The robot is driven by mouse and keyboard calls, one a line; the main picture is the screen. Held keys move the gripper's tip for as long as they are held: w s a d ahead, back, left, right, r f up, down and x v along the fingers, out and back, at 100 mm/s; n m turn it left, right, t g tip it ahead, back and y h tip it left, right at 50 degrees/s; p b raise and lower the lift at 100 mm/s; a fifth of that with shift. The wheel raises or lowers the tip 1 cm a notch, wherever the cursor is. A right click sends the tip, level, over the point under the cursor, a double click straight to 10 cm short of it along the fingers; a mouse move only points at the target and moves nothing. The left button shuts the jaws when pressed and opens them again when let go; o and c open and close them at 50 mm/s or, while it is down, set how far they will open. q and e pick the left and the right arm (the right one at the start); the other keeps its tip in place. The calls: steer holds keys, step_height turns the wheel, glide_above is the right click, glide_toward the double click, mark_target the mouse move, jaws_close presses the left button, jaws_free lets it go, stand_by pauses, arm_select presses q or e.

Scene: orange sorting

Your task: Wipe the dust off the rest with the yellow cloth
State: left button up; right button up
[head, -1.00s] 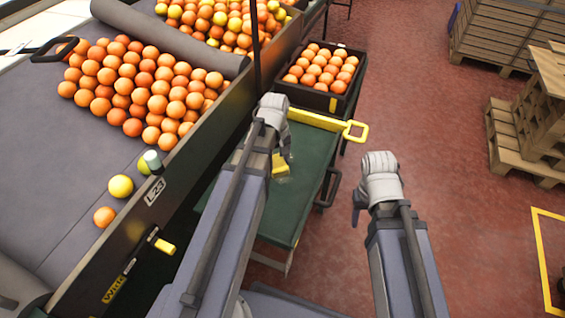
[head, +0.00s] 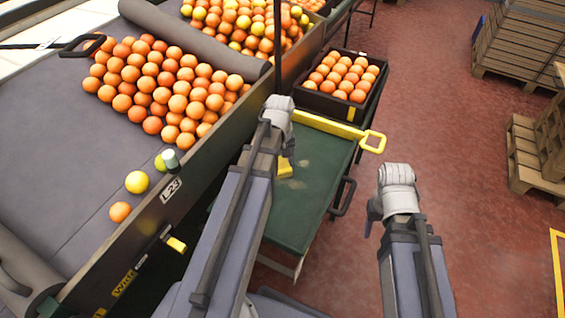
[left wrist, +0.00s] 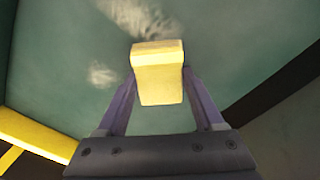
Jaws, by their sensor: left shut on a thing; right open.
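The rest is a green-topped stand (head: 314,205) beside the sorting bench; its top also fills the left wrist view (left wrist: 45,65). Pale dust shows there as a larger smear (left wrist: 135,15) beyond the cloth and a small patch (left wrist: 101,75) to its left. My left gripper (left wrist: 158,88) is shut on the yellow cloth (left wrist: 158,75), a folded block between its fingers. In the head view the cloth (head: 286,168) is partly hidden by my left arm, over the green top. I cannot tell whether it touches. My right gripper (head: 373,215) is open and empty, right of the stand above the floor.
The bench wall (head: 150,222) borders the left, with oranges (head: 165,85) on top.

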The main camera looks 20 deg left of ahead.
mark_target(285, 171)
arm_select(q)
steer(key=shift+s+r, duration=0.1)
steer(key=shift+s, duration=0.9)
steer(key=shift+d, duration=3.6)
